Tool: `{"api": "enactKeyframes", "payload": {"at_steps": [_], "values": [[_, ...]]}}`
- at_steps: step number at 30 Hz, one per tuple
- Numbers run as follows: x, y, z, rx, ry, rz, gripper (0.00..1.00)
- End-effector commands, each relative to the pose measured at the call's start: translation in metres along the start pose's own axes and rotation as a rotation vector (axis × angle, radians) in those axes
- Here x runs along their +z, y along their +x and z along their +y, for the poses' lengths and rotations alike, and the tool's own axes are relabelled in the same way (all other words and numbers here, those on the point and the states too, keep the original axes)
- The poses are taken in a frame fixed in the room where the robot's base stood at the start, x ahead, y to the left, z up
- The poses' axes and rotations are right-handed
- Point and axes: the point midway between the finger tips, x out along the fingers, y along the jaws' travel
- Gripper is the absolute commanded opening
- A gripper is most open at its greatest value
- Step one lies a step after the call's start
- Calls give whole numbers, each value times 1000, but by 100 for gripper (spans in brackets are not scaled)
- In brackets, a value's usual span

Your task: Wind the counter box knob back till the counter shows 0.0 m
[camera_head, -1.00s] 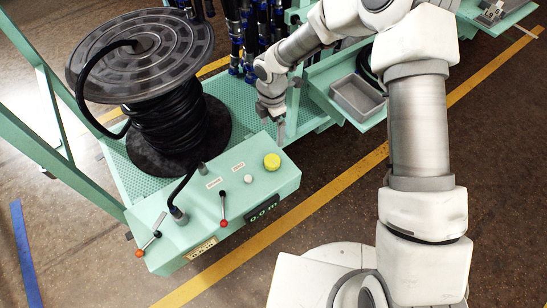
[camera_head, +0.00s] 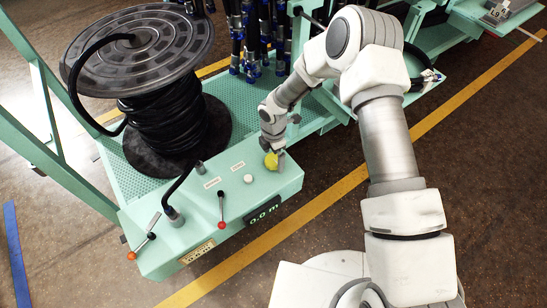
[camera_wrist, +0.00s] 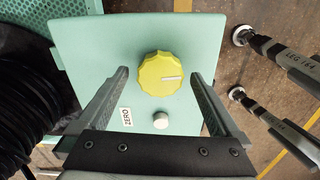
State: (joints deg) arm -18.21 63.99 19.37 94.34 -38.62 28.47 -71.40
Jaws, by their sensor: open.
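The counter box (camera_head: 232,182) is a pale green console. Its dark counter display (camera_head: 263,214) appears to read 0.0 m in green digits. The yellow ridged knob (camera_head: 270,161) is on the box's top at the far right, partly behind my gripper (camera_head: 279,155). In the wrist view the knob (camera_wrist: 158,66) shows whole, its white pointer line aimed right. My gripper (camera_wrist: 159,76) is open, with one finger on each side of the knob in the picture and gaps between. I cannot tell how far the fingertips are above the box top.
A white button (camera_wrist: 160,121) and a ZERO label (camera_wrist: 126,118) are near the knob. The black hose reel (camera_head: 140,50) is behind left. Hanging hoses (camera_head: 255,35) are behind the arm.

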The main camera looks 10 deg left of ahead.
Motion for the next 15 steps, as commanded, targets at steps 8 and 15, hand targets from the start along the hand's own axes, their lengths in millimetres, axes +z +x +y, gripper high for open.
{"api": "enactKeyframes", "payload": {"at_steps": [8,15], "values": [[0,0,0,0,0,0,95],[0,0,0,0,0,0,51]]}}
